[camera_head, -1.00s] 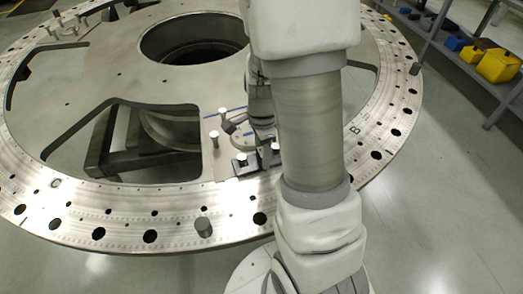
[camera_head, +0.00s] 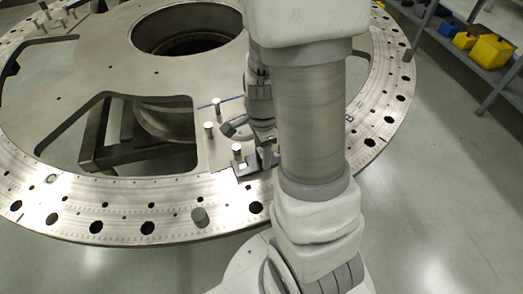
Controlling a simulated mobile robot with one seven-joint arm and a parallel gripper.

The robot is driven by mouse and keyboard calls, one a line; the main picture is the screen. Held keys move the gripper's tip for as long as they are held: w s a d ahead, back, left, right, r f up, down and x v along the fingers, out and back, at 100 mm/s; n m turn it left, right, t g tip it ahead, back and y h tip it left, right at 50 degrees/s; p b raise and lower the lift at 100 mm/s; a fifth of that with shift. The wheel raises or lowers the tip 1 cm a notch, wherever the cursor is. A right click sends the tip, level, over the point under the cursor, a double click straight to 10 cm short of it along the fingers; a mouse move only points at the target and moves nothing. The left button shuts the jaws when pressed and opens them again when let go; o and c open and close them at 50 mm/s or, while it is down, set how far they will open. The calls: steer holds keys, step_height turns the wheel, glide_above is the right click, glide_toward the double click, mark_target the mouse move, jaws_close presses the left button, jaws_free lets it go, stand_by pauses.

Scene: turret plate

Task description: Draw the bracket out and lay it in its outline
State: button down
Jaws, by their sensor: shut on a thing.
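The dark angular bracket (camera_head: 245,170) lies low at the plate's near edge, beside a short pale pin (camera_head: 236,149). My gripper (camera_head: 266,151) reaches down at its right end and is shut on it, as far as I can tell. My own arm stands in front and hides the right side of the grip and part of the bracket. A thin blue line (camera_head: 212,106) is drawn on the plate behind my gripper; I cannot tell whether it belongs to the outline.
The large round turret plate (camera_head: 120,215) has a holed rim and wide cut-outs. Two more upright pins (camera_head: 208,129) (camera_head: 216,104) stand left of my gripper. A shelf with yellow bins (camera_head: 490,50) is far right.

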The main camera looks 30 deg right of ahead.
steer(key=shift+r, duration=0.1)
step_height(320, 180, up, 8)
steer(key=p, duration=0.8)
steer(key=shift+w, duration=0.1)
